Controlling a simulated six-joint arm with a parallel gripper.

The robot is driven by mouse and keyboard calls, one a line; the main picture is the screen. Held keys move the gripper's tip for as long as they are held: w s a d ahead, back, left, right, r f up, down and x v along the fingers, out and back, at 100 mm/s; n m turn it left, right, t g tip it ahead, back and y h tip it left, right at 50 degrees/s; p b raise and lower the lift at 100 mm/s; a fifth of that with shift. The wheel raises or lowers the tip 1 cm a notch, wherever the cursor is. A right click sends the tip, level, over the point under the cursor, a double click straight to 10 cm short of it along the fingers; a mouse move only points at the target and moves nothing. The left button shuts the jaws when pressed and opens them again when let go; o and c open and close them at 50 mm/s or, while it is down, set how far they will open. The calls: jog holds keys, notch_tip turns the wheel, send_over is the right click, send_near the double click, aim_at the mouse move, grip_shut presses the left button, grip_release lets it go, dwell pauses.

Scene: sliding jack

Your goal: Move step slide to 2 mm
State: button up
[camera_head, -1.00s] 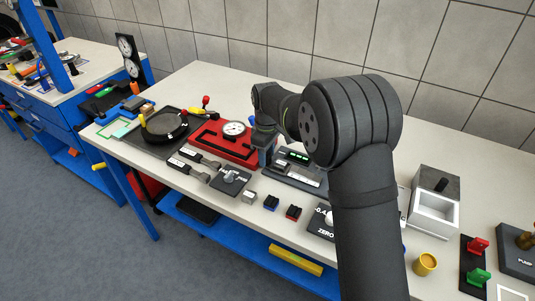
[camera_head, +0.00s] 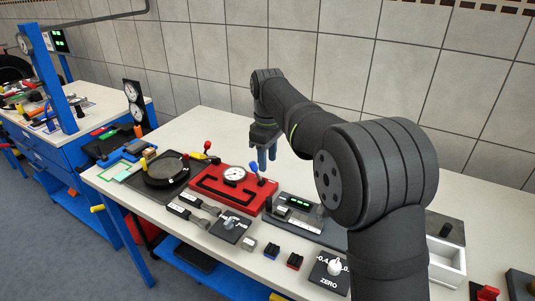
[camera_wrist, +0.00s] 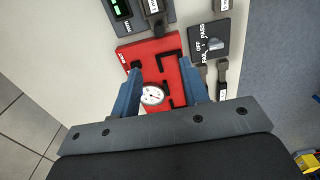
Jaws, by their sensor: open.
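A dark instrument base with a green digital display (camera_head: 298,203) stands on the bench, with a light grey block (camera_head: 282,214) beside the display. I cannot read the display or tell for certain which part is the step slide. My gripper (camera_head: 267,160) is open and empty, above and behind the fixture. In the wrist view, its blue fingers (camera_wrist: 162,72) straddle the red fixture. The display (camera_wrist: 121,8) is at the top left.
A PASS/OFF/FAIL switch box (camera_head: 231,228) sits in front of the fixture. A round black plate (camera_head: 166,170) stands to the left, and a ZERO knob box (camera_head: 330,270) at the right front.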

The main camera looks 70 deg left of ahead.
jog(key=shift+r, duration=0.55)
notch_tip(320, 180, up, 8)
dwell(0.6)
jog(key=shift+f, duration=0.1)
notch_tip(320, 180, down, 10)
jog(key=shift+f, duration=0.25)
dwell(0.4)
jog(key=shift+r, duration=0.1)
